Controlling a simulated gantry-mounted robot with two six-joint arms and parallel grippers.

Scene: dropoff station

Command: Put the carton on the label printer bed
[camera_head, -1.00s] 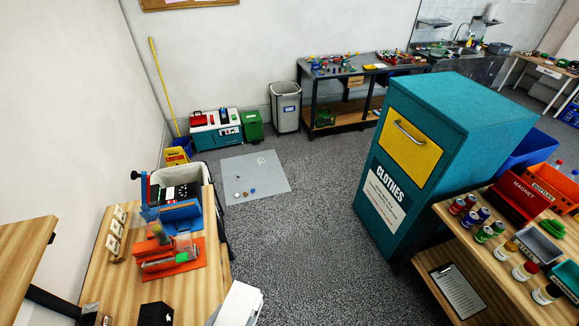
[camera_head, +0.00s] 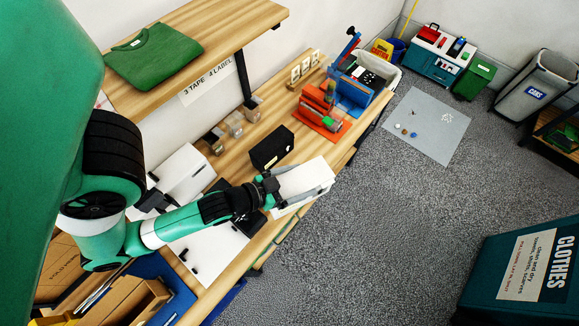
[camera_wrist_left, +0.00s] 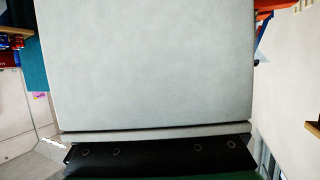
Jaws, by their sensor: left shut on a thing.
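My left gripper (camera_head: 270,190) reaches in from the left, over the front part of the wooden bench. It is shut on a white carton (camera_head: 304,178), which sits at or over the bench's front edge. In the left wrist view the carton's pale grey face (camera_wrist_left: 145,65) fills most of the picture, beyond a dark bar. Under my arm lies a flat white bed (camera_head: 212,252) with dark parts at its end, and behind my arm is a white machine (camera_head: 188,172). I cannot tell which is the label printer. My right gripper is not in view.
A black box (camera_head: 272,149) stands just behind the carton. Orange (camera_head: 322,112) and blue (camera_head: 354,94) fixtures stand further along the bench. A shelf (camera_head: 225,28) with a folded green shirt (camera_head: 155,53) overhangs the back. Open cardboard (camera_head: 130,302) lies at lower left.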

